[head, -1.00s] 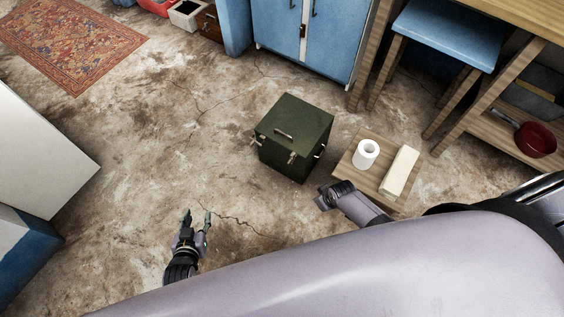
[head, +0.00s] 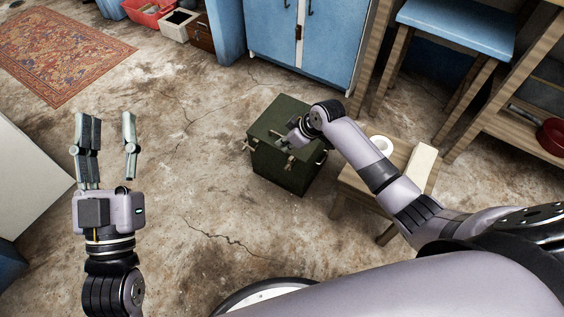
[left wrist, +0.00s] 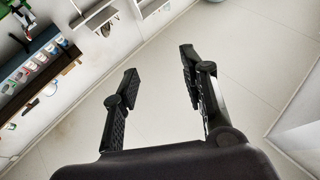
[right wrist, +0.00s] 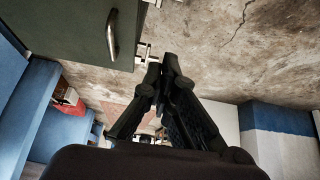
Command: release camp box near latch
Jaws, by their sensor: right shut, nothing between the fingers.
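The dark green camp box (head: 302,178) stands upright on the floor in the head view, lid down. Metal latches show on its sides; the near latch (head: 288,163) is on the front. My right gripper (right wrist: 165,65) is shut and empty; in the head view it is over the box's front edge, partly hidden by its wrist. In the right wrist view, the box's lid with its handle (right wrist: 112,35) is at upper left, and a metal latch (right wrist: 146,52) is just beside the fingertips; contact is unclear. My left gripper (head: 108,132) is open and empty, left of the box.
A small wooden table (head: 350,186) with a white roll (head: 381,143) and a pale block (head: 421,166) stands right of the box, under my right arm. A blue cabinet (head: 270,45) and blue-topped stool (head: 455,28) are behind. Floor left of the box is clear.

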